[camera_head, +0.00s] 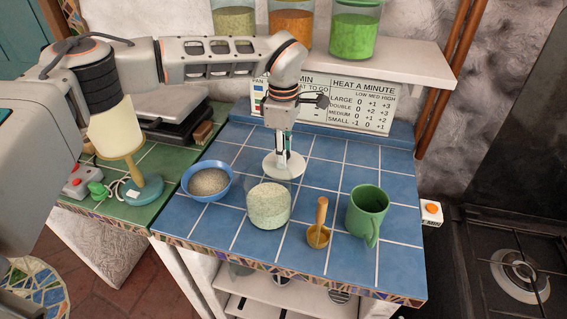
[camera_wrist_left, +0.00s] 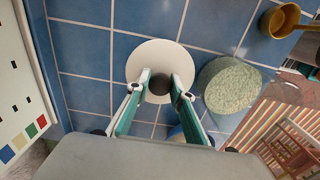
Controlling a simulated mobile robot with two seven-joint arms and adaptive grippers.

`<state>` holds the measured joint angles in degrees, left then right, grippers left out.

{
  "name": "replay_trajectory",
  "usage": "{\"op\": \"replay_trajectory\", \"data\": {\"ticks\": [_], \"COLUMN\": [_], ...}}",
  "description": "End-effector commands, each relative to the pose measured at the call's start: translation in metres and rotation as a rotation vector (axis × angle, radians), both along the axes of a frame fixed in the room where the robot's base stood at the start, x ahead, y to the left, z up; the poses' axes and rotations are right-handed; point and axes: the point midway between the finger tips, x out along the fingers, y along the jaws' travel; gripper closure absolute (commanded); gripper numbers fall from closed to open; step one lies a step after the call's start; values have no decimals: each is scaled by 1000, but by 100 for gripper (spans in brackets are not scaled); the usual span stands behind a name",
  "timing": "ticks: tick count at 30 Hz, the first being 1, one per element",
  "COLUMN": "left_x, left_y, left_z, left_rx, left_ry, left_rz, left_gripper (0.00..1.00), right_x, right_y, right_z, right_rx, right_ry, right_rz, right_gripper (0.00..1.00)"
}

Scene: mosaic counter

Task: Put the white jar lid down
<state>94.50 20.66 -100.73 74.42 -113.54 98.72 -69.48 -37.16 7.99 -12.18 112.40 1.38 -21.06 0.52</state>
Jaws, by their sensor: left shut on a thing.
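My left gripper (camera_head: 282,158) points down over the blue tiled counter, its fingers shut on the dark knob (camera_wrist_left: 160,84) of the white jar lid (camera_head: 284,166). The round lid (camera_wrist_left: 152,55) hangs level under the fingertips, behind the glass jar in the head view. I cannot tell whether it touches the tiles. The glass jar (camera_head: 269,207) stands uncovered with pale speckled grains in it. In the wrist view the jar (camera_wrist_left: 232,88) is right of the lid. My right gripper is not in view.
A blue bowl (camera_head: 208,182) of grains stands left of the jar. A wooden scoop (camera_head: 318,235) and green mug (camera_head: 367,211) stand to its right. Bare tiles (camera_head: 335,155) lie right of the lid. A shelf (camera_head: 400,62) with filled jars is behind.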

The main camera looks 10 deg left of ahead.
Motion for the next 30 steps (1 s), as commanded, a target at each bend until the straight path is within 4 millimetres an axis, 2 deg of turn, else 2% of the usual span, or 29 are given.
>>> {"op": "replay_trajectory", "data": {"ticks": [6,18,19,21,30], "left_x": [-1,0,0,0,0], "left_y": [0,0,0,0,0], "left_z": [-31,-36,-37,-36,-35], "left_rx": [0,0,0,0,0], "left_ry": [3,1,1,1,1], "left_rz": [0,0,0,0,0], "left_gripper": [100,100,76,61,61], "right_x": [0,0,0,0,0], "right_y": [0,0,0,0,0], "right_z": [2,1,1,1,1], "right_rx": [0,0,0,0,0], "right_ry": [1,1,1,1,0], "right_rz": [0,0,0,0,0], "right_gripper": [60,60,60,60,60]}}
